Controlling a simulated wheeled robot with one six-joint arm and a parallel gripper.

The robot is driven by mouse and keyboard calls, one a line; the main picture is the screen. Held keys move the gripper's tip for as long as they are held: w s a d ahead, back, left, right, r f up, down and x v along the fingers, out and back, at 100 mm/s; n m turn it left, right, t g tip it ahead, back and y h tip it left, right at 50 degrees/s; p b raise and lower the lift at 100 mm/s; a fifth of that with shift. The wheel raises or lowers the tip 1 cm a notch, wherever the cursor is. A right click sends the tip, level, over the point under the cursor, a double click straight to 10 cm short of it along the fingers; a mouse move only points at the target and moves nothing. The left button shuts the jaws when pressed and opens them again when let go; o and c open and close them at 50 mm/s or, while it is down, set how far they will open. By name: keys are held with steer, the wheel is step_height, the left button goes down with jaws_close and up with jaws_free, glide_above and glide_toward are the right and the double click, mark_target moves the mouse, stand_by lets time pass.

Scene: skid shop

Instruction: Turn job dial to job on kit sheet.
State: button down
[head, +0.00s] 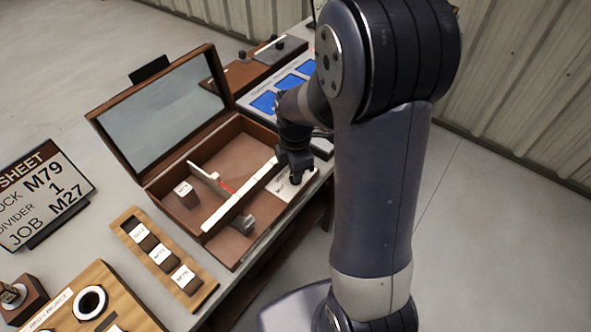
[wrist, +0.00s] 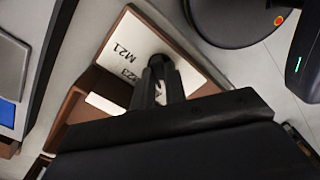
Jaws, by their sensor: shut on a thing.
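The kit sheet (head: 42,197) stands at the left and reads stock M79, divider 1, job M27. The job dial's white plate (head: 305,183) lies at the right side of the open wooden case. In the wrist view the plate (wrist: 133,40) shows the labels M21 and what looks like M23; its other marks are hidden by my gripper. My gripper (head: 297,172) is over the plate, and in the wrist view its fingers (wrist: 160,82) are shut on the dial knob. The knob is mostly hidden, and I cannot tell which label it points to.
A wooden rack (head: 207,283) of labelled blocks stands in front. A panel with blue pads (head: 264,102) is behind my arm.

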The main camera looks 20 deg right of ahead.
steer(key=shift+n, duration=0.9)
steer(key=c, duration=1.4)
jaws_free()
steer(key=shift+c, duration=0.2)
step_height(320, 180, up, 11)
steer(key=shift+f, duration=0.15)
step_height(320, 180, down, 11)
steer(key=shift+r, duration=0.1)
